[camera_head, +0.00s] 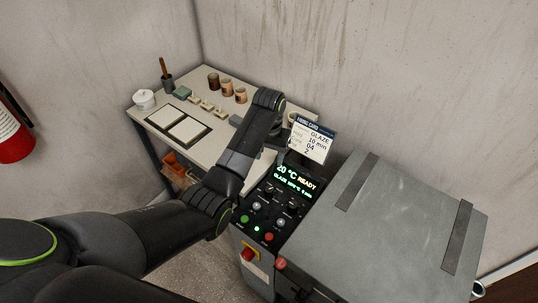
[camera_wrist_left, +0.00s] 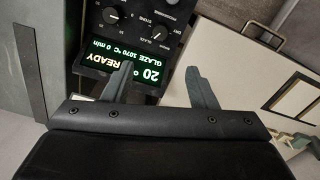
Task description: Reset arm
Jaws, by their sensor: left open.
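My left arm (camera_head: 240,155) comes in from the left in the head view, bends at the elbow and reaches up over the table's right side, beside the control panel (camera_head: 275,210). Its gripper is hard to make out there. In the left wrist view my left gripper (camera_wrist_left: 161,85) is open, with nothing between its fingers. One finger overlaps the panel's lit display (camera_wrist_left: 132,50), which reads 20 °C READY and a glaze setting. I cannot tell the exact gap between the fingers and the panel. My right gripper is not in view.
The grey kiln (camera_head: 385,235) stands at the right, with a firing card (camera_head: 310,140) behind the panel. The table (camera_head: 225,150) holds a white lidded jar (camera_head: 144,99), framed tiles (camera_head: 180,127) and several cups. A red cylinder (camera_head: 14,138) hangs at the left wall.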

